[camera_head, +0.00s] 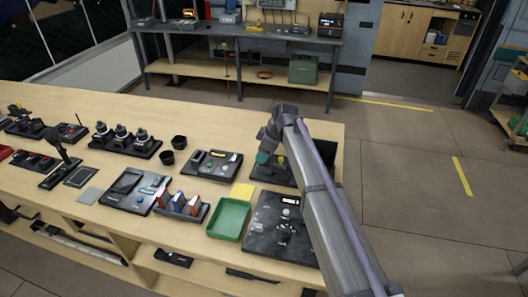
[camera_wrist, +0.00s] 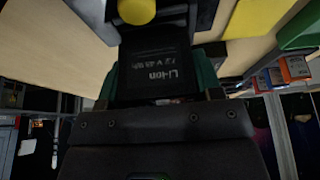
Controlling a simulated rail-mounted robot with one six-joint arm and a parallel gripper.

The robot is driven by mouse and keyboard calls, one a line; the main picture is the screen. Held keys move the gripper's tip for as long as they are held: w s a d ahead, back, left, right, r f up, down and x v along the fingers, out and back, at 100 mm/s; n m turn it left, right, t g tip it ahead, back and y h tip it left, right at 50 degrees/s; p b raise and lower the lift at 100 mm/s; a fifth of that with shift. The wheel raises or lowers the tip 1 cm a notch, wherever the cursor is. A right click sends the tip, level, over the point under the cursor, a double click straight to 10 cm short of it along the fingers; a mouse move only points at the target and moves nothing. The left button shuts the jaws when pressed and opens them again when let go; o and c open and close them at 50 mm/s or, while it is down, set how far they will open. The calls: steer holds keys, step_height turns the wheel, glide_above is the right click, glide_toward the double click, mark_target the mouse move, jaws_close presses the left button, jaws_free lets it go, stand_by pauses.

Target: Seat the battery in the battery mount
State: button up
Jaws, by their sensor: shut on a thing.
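A black battery (camera_wrist: 158,72) marked "Li-ion" in white sits between the green fingers of my gripper (camera_wrist: 157,82) in the wrist view. My gripper is shut on it. In the head view my gripper (camera_head: 264,157) is low over a dark board (camera_head: 258,174) at the right end of the bench. The board carries a yellow round knob (camera_head: 280,161), which also shows just beyond the battery in the wrist view (camera_wrist: 137,10). I take the dark board to be the battery mount. My arm and gripper hide the battery in the head view, and I cannot tell whether it touches the mount.
A dark board with small parts (camera_head: 212,165) lies left of my gripper. A yellow pad (camera_head: 242,190), a green tray (camera_head: 230,219) and a large dark panel (camera_head: 270,222) lie in front. Bare bench top lies behind.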

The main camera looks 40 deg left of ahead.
steer(key=shift+f+b, duration=0.65)
steer(key=shift+f, duration=0.1)
steer(key=o, duration=1.3)
steer(key=shift+r, duration=0.1)
steer(key=shift+c, duration=0.2)
steer(key=p+v, duration=1)
steer(key=v, duration=0.1)
